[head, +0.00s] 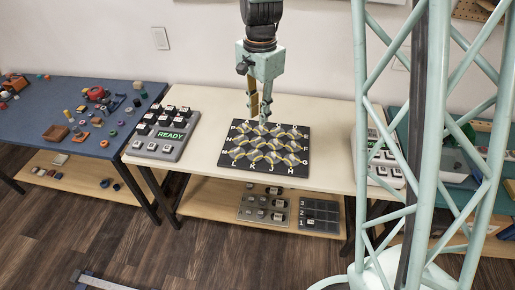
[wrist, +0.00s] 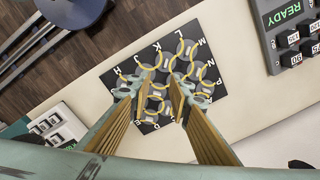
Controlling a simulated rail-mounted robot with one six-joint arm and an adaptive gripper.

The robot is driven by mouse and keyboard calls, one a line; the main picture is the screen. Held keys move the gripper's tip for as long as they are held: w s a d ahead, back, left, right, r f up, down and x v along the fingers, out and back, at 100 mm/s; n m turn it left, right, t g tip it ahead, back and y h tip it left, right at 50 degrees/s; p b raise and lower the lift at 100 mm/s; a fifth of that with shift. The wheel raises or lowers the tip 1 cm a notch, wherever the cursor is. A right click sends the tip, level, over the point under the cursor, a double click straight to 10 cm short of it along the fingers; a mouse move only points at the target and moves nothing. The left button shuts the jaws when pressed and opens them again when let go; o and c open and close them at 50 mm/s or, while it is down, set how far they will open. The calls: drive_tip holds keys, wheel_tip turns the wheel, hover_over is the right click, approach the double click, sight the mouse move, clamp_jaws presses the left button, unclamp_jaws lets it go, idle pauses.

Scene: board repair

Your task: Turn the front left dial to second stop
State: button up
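A dark board (head: 230,168) with several round tiles or dials, yellow arcs and white edge letters lies on the pale table. It also shows in the wrist view (wrist: 108,80), turned roughly half around. The dial at the front left of the board (head: 238,157) looks dark with a yellow curve; its stop marks are too small to read. My gripper (head: 260,118) points down over the back part of the board. In the wrist view my gripper (wrist: 158,95) has its two fingers apart, with board visible between them. Whether the tips touch a dial cannot be told.
A grey panel reading READY (head: 170,136) with several black knobs stands left of the board. Another panel (head: 385,158) stands to the right, partly behind my column. The blue table (head: 30,135) at left is cluttered with small objects. Boxes with knobs sit on the lower shelf (head: 200,199).

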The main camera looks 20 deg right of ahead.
drive_tip(key=m, duration=0.2)
hover_over(255, 154)
drive_tip(key=d, duration=0.1)
wheel_tip(255, 154, down, 6)
drive_tip(key=shift+w+d, duration=0.15)
drive_tip(key=shift+w, duration=0.3)
drive_tip(key=shift+f, duration=0.2)
drive_tip(key=shift+f+b, duration=1.6)
drive_tip(key=shift+f, duration=5.15)
drive_tip(key=shift+c, duration=0.3)
clamp_jaws()
